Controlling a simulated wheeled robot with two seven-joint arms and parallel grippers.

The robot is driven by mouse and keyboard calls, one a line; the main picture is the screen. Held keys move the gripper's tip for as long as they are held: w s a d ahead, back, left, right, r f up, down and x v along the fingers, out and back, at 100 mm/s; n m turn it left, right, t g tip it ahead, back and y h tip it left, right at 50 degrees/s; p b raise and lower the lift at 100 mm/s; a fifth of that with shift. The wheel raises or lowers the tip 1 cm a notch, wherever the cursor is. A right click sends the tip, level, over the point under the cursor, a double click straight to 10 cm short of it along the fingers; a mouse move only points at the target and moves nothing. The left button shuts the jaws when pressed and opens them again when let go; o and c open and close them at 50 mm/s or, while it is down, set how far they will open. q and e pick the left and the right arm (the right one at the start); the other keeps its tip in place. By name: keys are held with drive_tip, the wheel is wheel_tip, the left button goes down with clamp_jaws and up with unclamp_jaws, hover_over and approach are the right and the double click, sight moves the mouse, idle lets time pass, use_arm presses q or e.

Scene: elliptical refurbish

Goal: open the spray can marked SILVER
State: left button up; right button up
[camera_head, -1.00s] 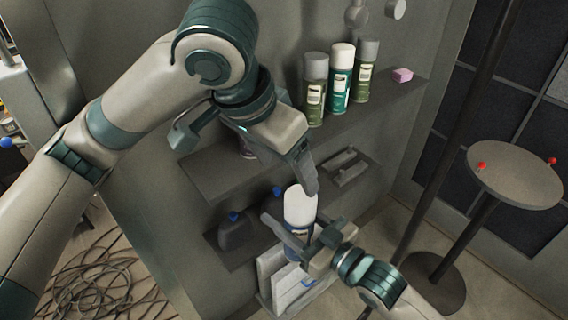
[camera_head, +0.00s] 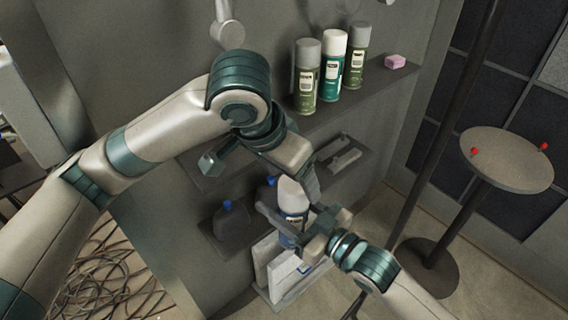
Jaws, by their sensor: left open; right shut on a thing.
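A spray can (camera_head: 294,216) with a white cap (camera_head: 291,193) and a white and blue body is held roughly upright in front of the shelves. Its marking is too small to read. My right gripper (camera_head: 292,230) comes in from the lower right and is shut around the can's body below the cap. My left gripper (camera_head: 303,180) is open and comes down from above. One of its fingers shows close beside the right of the cap; the other is hidden. I cannot tell whether it touches the cap.
Several spray cans, among them a teal one (camera_head: 331,65), stand on the upper shelf (camera_head: 385,82) beside a pink block (camera_head: 395,61). Dark bottles with blue caps (camera_head: 231,219) sit on a low shelf. A round stand (camera_head: 507,158) is at right; cables (camera_head: 105,268) lie at lower left.

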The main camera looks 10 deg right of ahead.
sight(293, 183)
use_arm(q)
drive_tip(key=shift+x, duration=1.7)
drive_tip(key=c, duration=1.3)
drive_tip(key=shift+r, duration=0.55)
drive_tip(key=shift+r, duration=0.35)
drive_tip(key=shift+r, duration=0.3)
drive_tip(key=shift+r, duration=1.95)
